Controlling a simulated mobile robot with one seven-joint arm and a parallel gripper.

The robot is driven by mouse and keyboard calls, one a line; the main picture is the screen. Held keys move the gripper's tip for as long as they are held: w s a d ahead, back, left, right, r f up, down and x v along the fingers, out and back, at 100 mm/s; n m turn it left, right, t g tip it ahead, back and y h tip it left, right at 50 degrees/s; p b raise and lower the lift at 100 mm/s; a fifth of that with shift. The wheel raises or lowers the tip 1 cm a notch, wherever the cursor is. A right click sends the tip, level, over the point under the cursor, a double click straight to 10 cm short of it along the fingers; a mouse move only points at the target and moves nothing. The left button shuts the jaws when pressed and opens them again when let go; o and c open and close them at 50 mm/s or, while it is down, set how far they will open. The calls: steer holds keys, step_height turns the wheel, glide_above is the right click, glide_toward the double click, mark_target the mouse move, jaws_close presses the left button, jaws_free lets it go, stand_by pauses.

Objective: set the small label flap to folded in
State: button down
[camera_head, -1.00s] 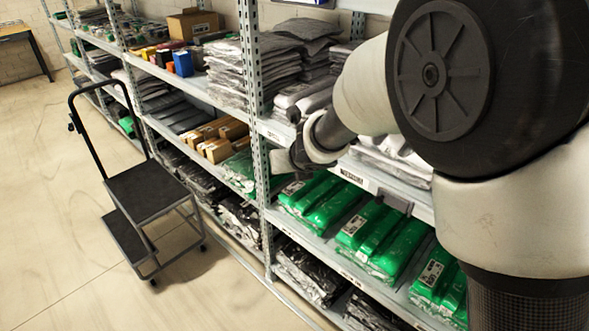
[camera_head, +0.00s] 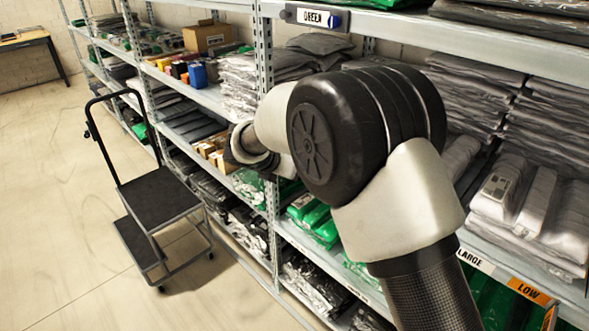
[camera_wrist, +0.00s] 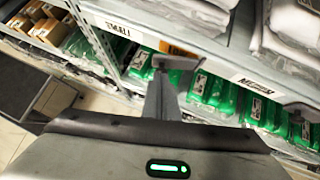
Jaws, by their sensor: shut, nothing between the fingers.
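The small label (camera_wrist: 118,28) is a white strip on the shelf edge in the wrist view, upper left of my gripper. An orange flap (camera_wrist: 180,49) shows just right of it, partly hidden behind my fingers. Its orange face shows, but its exact angle is hard to tell. My gripper (camera_wrist: 166,62) is shut and empty, its tip in front of the shelf edge by the flap. I cannot tell whether it touches the flap. In the head view my own arm hides the gripper and this label.
The medium label (camera_wrist: 257,86) is to the right, with a grey flap (camera_wrist: 298,106) beside it. The large label (camera_head: 474,259) has an orange "LOW" flap (camera_head: 529,291). Green packs (camera_wrist: 212,92) lie below the edge. A step cart (camera_head: 158,198) stands left on open floor.

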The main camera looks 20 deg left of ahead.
steer(key=shift+w+d+m+h, duration=0.3)
steer(key=shift+w+d, duration=0.25)
steer(key=shift+d, duration=0.05)
stand_by(0.3)
steer(key=a+v, duration=0.1)
steer(key=v, duration=0.5)
steer(key=s+a+f+p+v, duration=0.1)
steer(key=v, duration=0.6)
steer(key=shift+a+f, duration=0.3)
